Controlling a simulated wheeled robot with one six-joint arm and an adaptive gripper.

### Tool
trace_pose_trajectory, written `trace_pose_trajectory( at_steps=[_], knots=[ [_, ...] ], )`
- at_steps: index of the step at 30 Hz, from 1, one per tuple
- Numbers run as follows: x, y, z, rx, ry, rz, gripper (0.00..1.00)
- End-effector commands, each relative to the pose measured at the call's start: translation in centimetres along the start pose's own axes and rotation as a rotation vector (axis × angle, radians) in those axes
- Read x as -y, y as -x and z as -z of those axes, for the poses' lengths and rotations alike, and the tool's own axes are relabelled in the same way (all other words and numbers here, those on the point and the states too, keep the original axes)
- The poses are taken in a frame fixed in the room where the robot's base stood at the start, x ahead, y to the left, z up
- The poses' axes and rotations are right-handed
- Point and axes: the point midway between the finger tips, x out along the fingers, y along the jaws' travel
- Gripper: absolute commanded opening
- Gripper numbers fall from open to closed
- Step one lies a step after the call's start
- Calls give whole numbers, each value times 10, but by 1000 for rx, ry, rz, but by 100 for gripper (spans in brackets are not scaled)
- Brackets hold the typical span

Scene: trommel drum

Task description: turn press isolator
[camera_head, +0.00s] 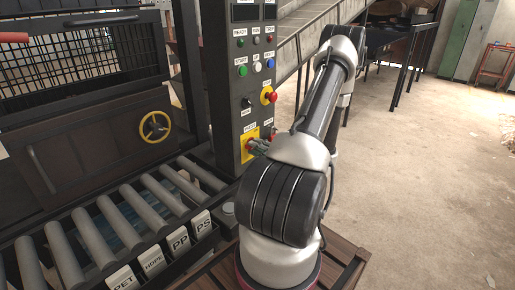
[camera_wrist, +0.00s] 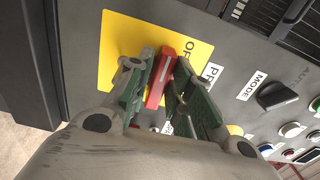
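The press isolator is a red handle on a yellow plate on the grey control panel. In the wrist view the handle (camera_wrist: 160,80) lies between the two fingertips, with the yellow plate (camera_wrist: 118,38) behind it. My gripper (camera_wrist: 165,78) has one green-padded finger on each side of the handle, and both look to touch it. Part of an "OF…" label shows beside the handle; the rest is hidden. In the head view my gripper (camera_head: 260,147) is at the yellow plate (camera_head: 241,150) low on the panel, covering much of the isolator.
A black mode knob (camera_wrist: 278,95) and several coloured buttons sit beside the isolator. In the head view a red emergency stop (camera_head: 269,96) is above it. A roller conveyor (camera_head: 120,215) and a yellow handwheel (camera_head: 155,126) are at the left. The floor at right is clear.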

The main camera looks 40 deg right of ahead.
Motion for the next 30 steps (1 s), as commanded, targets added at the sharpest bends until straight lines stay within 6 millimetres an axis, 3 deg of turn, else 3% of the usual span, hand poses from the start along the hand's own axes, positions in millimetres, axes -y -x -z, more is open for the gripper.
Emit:
trace_pose_trajectory(
  at_steps=[10,14,24,30],
  knots=[
    [1,0,0,-1,-1,2,37],
    [1,9,1,-3,-1,2,37],
    [0,81,2,-7,-1,1,37],
    [0,111,1,-3,-1,1,37]
  ],
)
